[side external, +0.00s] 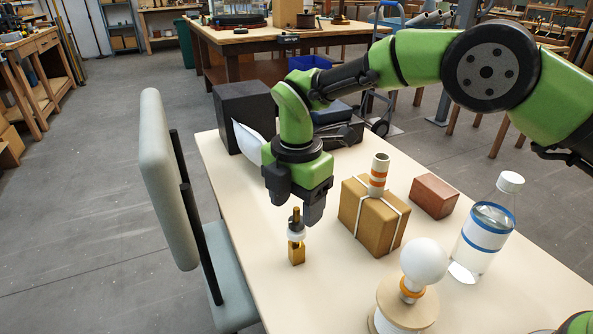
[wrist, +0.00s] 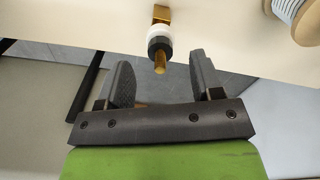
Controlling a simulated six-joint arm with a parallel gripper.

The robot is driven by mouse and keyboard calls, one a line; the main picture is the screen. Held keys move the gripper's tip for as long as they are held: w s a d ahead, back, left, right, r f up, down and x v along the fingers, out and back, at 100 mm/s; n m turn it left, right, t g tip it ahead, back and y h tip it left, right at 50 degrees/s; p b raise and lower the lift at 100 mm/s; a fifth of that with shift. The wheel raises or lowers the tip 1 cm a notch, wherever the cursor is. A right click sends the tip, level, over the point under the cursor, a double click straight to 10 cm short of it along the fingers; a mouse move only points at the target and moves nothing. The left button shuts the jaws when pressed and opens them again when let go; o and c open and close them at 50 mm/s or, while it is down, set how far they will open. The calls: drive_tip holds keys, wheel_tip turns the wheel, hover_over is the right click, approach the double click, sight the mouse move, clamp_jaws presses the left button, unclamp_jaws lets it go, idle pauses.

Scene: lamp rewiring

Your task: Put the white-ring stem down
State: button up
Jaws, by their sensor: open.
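The white-ring stem (side external: 296,236) has a brass block at its foot, a white ring, a dark collar and a thin brass tip. In the side view it looks upright on the cream tabletop (side external: 335,285), near the edge by the chair. My gripper (side external: 297,208) points down over it, with its jaws apart around the height of the tip. In the wrist view the stem (wrist: 159,38) lies between and beyond the two open fingers (wrist: 160,62), with a gap on both sides. Whether its foot rests fully flat is hard to tell.
A strapped cardboard box (side external: 375,215) with a striped tube (side external: 379,175) on it stands right of the stem. A chair (side external: 168,180) borders the left edge.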

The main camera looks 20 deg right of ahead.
wheel_tip(320, 180, up, 8)
drive_tip(key=shift+f, duration=0.1)
drive_tip(key=s+d+r+m+t+y, duration=0.1)
drive_tip(key=s+d+r+m, duration=0.35)
drive_tip(key=r+m, duration=0.2)
drive_tip(key=s+d+r+m+t+y, duration=0.1)
drive_tip(key=s+d+r+m+t, duration=0.15)
drive_tip(key=d+r+m, duration=0.35)
drive_tip(key=s+d+m+t, duration=0.2)
drive_tip(key=s+d+m, duration=0.1)
drive_tip(key=s+m, duration=0.4)
drive_tip(key=s+d+m+t, duration=0.1)
drive_tip(key=s+d+m, duration=0.2)
drive_tip(key=s+m, duration=0.4)
drive_tip(key=s, duration=0.2)
drive_tip(key=shift+s+d+f+t, duration=0.3)
drive_tip(key=shift+s+d+t, duration=0.05)
drive_tip(key=shift+d, duration=0.05)
